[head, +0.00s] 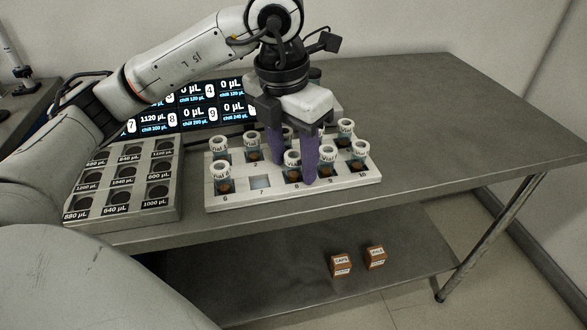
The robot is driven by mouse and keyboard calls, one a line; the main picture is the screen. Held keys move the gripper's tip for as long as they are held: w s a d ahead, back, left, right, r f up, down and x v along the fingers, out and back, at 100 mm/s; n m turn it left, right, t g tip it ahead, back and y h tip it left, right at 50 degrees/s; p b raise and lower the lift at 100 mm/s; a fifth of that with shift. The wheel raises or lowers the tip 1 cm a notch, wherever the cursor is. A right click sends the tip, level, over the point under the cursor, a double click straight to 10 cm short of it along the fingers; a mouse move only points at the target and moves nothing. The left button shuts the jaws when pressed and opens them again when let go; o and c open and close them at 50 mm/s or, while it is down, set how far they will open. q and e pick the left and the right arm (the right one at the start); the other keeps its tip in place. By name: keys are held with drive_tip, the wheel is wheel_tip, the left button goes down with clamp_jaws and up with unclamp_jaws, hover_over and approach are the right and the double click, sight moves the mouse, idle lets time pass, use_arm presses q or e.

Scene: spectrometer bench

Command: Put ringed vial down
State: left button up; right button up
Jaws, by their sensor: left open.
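My left gripper (294,172) points down over the white vial rack (240,203). Its purple fingers are open, one on each side of a white-capped vial (292,158) in the front-row slot marked 8. The vial stands upright in the rack; contact with the fingers cannot be told. Which vial carries the ring is too small to tell. Other white-capped vials with amber contents, such as the one in slot 6 (222,178), stand in both rows. Slot 7 (260,182) is empty. The fingers hide part of the back row. My right gripper is not in view.
A grey block of labelled wells (173,207) sits left of the rack. A display panel (190,112) with volume readings stands behind. The table (440,110) is clear to the right. Two small brown boxes (341,266) (375,258) lie on the lower shelf.

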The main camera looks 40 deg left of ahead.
use_arm(q)
clamp_jaws()
drive_tip(key=shift+r, duration=0.1)
